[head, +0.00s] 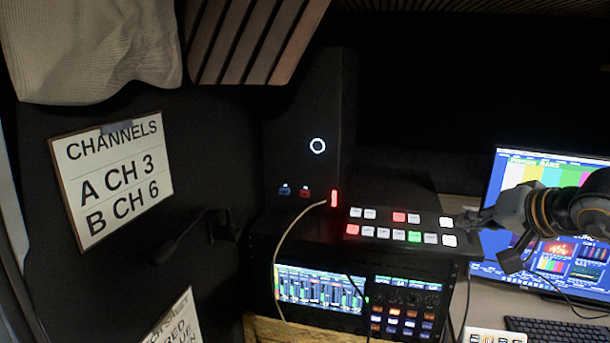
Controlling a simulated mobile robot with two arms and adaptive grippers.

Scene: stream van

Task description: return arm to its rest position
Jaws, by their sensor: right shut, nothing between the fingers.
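My right gripper (470,219) comes in from the right edge with its arm. Its fingers are shut and empty, at the right end of the black switcher panel (382,240), close to the lit white button (447,222). I cannot tell whether the fingertips touch the panel. The panel has two rows of buttons; a red one at top, a red one at lower left and a green one below are lit. My left gripper is not in view.
A monitor (507,174) with colour bars stands behind my right arm, with a keyboard (560,331) below it. A rack unit with a screen (320,296) sits under the panel. A pale cable (283,250) hangs at its left. A channels sign (112,177) is on the left wall.

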